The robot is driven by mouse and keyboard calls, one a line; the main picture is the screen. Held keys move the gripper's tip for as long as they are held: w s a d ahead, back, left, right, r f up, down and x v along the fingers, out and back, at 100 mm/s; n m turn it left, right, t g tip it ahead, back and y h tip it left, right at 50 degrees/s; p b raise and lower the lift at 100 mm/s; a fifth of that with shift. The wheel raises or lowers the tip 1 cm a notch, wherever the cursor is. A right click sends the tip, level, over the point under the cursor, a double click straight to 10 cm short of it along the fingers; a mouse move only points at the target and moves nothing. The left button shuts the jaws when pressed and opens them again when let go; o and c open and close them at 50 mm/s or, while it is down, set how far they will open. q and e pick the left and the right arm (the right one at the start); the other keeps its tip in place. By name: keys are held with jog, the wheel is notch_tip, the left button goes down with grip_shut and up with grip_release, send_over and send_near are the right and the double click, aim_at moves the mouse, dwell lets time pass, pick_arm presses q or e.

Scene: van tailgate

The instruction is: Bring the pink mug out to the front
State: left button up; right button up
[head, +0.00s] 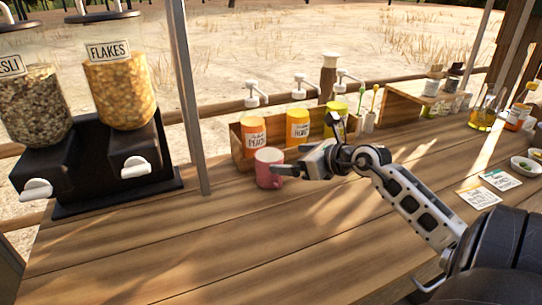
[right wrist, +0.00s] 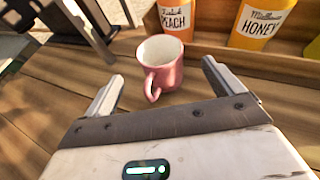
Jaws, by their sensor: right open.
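The pink mug (head: 268,168) stands upright on the wooden counter, just in front of the wooden box of syrup bottles. It also shows in the right wrist view (right wrist: 162,62), with its handle turned toward my gripper. My right gripper (head: 303,151) reaches in from the right in the head view and is beside the mug. In the right wrist view its two fingers (right wrist: 162,82) are apart, with the mug ahead and between them; nothing is held. My left gripper is not in either view.
The wooden box (head: 240,155) with peach, honey and another pump bottle stands behind the mug. A cereal dispenser (head: 120,160) and a metal post (head: 188,100) are to the left. Cards (head: 500,180) lie at the right. The counter's front (head: 200,250) is clear.

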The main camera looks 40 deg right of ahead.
aim_at(259, 157)
jog(key=x, duration=0.8)
jog(key=shift+w+a+f, duration=0.1)
jog(key=shift+w, duration=0.3)
jog(key=c, duration=1.1)
jog(key=shift+s, duration=0.1)
